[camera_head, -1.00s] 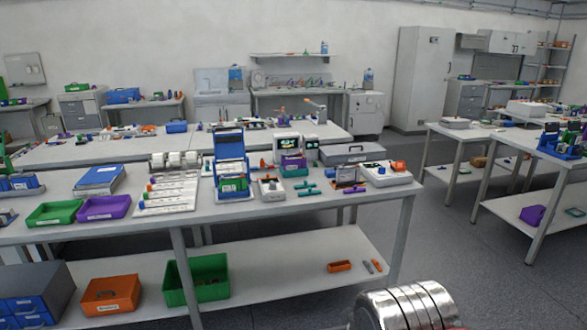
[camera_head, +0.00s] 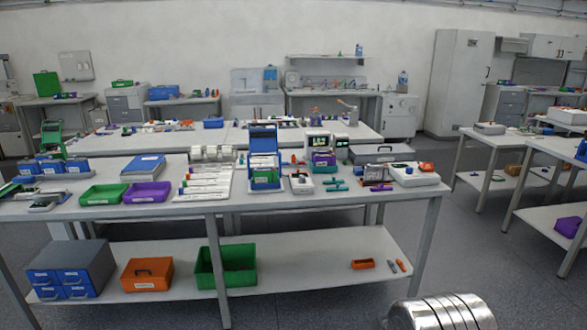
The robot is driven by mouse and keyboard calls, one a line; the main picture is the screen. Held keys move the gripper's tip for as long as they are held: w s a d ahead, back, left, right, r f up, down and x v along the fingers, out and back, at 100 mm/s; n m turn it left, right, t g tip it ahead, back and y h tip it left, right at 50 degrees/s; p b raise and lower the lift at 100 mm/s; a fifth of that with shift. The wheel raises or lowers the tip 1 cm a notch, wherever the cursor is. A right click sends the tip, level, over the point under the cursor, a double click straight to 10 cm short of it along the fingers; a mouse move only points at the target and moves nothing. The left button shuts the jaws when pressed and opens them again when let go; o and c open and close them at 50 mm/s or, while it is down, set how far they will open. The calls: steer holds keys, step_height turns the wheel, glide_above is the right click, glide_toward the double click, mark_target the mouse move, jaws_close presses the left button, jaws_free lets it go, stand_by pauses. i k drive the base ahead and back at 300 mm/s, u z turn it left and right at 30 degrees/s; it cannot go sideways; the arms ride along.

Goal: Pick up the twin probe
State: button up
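I cannot pick out the twin probe for certain; the small parts are too small to tell apart. Small teal pieces (camera_head: 336,184) lie on the near workbench (camera_head: 400,200), right of its middle. A small white device (camera_head: 300,184) is left of them, and a white unit with a red-orange part (camera_head: 414,175) is near the bench's right end. On the lower shelf, slim grey and orange sticks (camera_head: 400,266) lie beside a small orange tray (camera_head: 362,264). My gripper is not in view. A ribbed metal part of mine shows at bottom right, apart from the bench.
A blue stand (camera_head: 264,150) rises mid-bench, with green (camera_head: 104,195) and purple (camera_head: 148,193) trays to its left. A drawer cabinet (camera_head: 72,265), an orange box (camera_head: 147,274) and a green crate (camera_head: 232,278) fill the lower shelf's left. Open floor (camera_head: 480,235) lies to the right.

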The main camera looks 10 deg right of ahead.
mark_target(292, 161)
steer(key=k, duration=0.4)
steer(key=z, duration=0.45)
steer(key=i, duration=1.9)
steer(key=u, duration=0.3)
steer(key=i, duration=0.7)
steer(key=u, duration=0.75)
steer(key=i, duration=0.55)
steer(key=u, duration=0.3)
